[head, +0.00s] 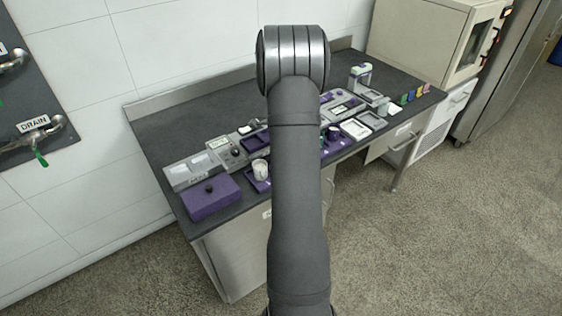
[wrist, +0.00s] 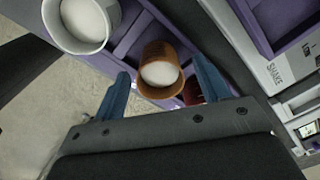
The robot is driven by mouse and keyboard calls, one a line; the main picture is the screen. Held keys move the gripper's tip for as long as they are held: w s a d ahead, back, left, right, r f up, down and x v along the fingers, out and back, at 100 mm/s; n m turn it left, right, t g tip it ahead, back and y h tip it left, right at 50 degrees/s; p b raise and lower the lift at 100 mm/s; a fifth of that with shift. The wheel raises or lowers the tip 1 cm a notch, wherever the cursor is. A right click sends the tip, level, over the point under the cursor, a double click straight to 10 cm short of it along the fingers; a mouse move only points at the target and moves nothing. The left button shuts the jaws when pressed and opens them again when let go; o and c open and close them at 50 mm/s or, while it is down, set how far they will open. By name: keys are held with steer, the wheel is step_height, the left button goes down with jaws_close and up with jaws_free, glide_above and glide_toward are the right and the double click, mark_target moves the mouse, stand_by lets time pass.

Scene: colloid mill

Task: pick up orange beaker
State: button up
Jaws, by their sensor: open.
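The orange beaker (wrist: 155,52) shows in the middle of the wrist view, with pale contents inside. It stands in a purple rack (wrist: 133,33). My gripper (wrist: 162,69) is open, with one blue finger on each side of the beaker in the picture. I cannot tell whether the fingers are down level with it, and I see no clear contact. In the head view my arm hides the orange beaker and my gripper.
A white beaker (wrist: 85,22) stands left of the orange one; it also shows in the head view (head: 261,169). A dark red object (wrist: 193,92) sits partly behind the right finger. A purple box (head: 210,198) and several instruments crowd the dark bench (head: 165,130).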

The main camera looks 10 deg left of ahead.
steer(key=shift+f, duration=0.15)
steer(key=c, duration=1.1)
steer(key=shift+o, duration=0.2)
